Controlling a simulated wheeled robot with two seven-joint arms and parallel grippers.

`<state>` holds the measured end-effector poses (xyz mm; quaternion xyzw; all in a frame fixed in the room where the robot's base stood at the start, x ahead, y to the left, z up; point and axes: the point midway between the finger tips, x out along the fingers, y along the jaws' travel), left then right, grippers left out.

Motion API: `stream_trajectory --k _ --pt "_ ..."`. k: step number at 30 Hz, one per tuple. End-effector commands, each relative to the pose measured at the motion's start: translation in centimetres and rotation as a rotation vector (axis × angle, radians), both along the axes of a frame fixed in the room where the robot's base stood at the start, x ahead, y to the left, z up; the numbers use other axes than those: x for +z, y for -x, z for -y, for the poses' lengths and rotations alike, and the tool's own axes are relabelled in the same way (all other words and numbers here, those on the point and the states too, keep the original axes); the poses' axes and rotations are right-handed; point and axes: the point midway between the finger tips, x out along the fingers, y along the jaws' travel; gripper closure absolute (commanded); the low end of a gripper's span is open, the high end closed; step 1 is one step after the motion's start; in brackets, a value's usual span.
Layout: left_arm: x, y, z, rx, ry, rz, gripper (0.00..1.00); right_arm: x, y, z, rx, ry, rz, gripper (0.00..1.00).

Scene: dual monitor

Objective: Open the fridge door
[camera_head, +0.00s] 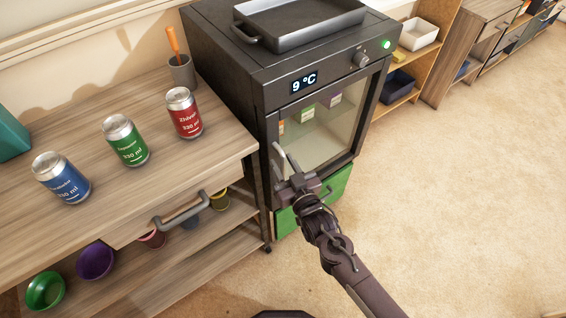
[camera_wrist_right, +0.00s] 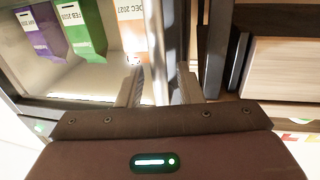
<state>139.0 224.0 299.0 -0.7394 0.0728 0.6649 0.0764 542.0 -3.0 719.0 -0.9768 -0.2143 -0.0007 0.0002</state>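The fridge (camera_head: 240,65) is a black cabinet with a 9 °C display. Its glass door (camera_head: 328,125) looks shut; cartons show behind the glass, also in the right wrist view. My right gripper (camera_head: 284,156) is at the left edge of the door. In the right wrist view its two fingers (camera_wrist_right: 160,88) stand apart, with a pale upright bar (camera_wrist_right: 163,45) between them along the door's edge. I cannot tell whether the fingers touch this bar, which looks like the handle or frame edge. My left gripper is out of view.
A wooden bench (camera_head: 85,195) with three cans and a cup stands left of the fridge, close to my right gripper; its drawer handle (camera_head: 182,212) sticks out. A black tray (camera_head: 300,22) lies on the fridge. The floor (camera_head: 470,200) to the right is clear.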

Motion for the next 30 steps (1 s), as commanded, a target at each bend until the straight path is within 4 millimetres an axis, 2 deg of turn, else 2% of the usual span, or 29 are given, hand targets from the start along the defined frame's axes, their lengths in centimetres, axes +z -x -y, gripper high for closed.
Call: stream_trajectory --k 3,11,18,30 --pt "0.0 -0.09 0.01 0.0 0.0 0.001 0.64 -0.01 -0.62 -0.3 0.0 0.0 0.0 0.67" --pt "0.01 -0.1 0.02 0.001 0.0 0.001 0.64 -0.03 -0.7 -0.34 0.0 0.0 -0.001 0.67" --pt "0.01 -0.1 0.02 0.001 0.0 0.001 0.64 -0.03 -0.69 -0.32 0.0 0.0 -0.001 0.98" --pt "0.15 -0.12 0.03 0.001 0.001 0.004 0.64 -0.03 -0.44 -0.06 0.009 0.003 -0.001 1.0"
